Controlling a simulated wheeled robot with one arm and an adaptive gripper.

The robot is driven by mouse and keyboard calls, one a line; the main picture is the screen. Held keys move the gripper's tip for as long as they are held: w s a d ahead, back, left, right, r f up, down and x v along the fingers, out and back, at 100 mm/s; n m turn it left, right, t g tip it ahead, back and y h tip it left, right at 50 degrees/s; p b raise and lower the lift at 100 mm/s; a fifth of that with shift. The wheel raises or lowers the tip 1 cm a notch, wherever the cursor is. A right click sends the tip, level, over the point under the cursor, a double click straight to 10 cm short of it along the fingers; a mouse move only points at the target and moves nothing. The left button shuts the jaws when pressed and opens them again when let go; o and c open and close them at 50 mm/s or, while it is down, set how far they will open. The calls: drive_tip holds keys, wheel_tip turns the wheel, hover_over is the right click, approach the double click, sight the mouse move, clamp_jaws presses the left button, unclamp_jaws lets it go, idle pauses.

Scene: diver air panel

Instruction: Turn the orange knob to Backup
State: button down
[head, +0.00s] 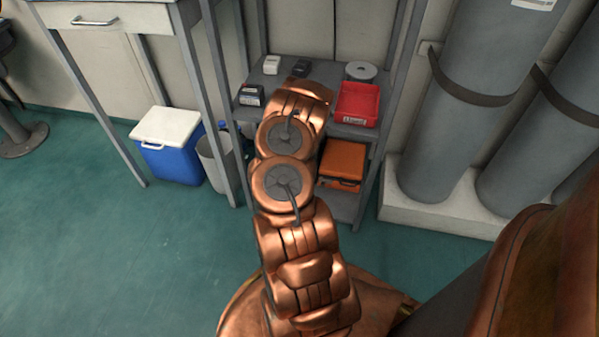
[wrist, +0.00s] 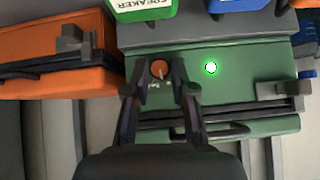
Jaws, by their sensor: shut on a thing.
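In the wrist view, the orange knob (wrist: 158,66) is a small round knob on the face of a green case (wrist: 240,92). A pale pointer or mark shows at its lower right. The labels by it are too small to read. My gripper (wrist: 158,86) has one finger on each side of the knob and is shut on it; the exact contact is partly hidden by the fingertips. A bright green light (wrist: 210,67) glows on the case, right of the knob. In the head view, my copper arm hides the gripper, the knob and the green case.
An orange case (wrist: 50,40) with a grey latch stands close left of the green case. In the head view, a grey shelf rack (head: 345,205) holds a red tray (head: 357,103); gas cylinders (head: 470,100) stand right.

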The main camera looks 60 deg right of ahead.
drive_tip(key=m+t+b, duration=0.1)
drive_tip(key=b, duration=0.1)
drive_tip(key=f+t+b, duration=0.1)
drive_tip(key=t+b, duration=0.1)
drive_tip(key=b, duration=0.1)
drive_tip(key=shift+s+d+m+y, duration=0.2)
drive_tip(key=shift+s+m+y, duration=0.2)
drive_tip(key=m+t+b, duration=0.1)
drive_tip(key=t+b, duration=0.1)
drive_tip(key=b, duration=0.2)
drive_tip(key=shift+s+d+b, duration=0.1)
drive_tip(key=shift+s+b, duration=0.05)
drive_tip(key=shift+b, duration=0.25)
drive_tip(key=shift+s+r+m+t+y+b, duration=0.1)
drive_tip(key=shift+m+t+y+b, duration=0.3)
drive_tip(key=shift+m+t+b, duration=0.7)
drive_tip(key=shift+t+p, duration=0.3)
drive_tip(key=shift+t, duration=0.3)
drive_tip(key=c, duration=1)
unclamp_jaws()
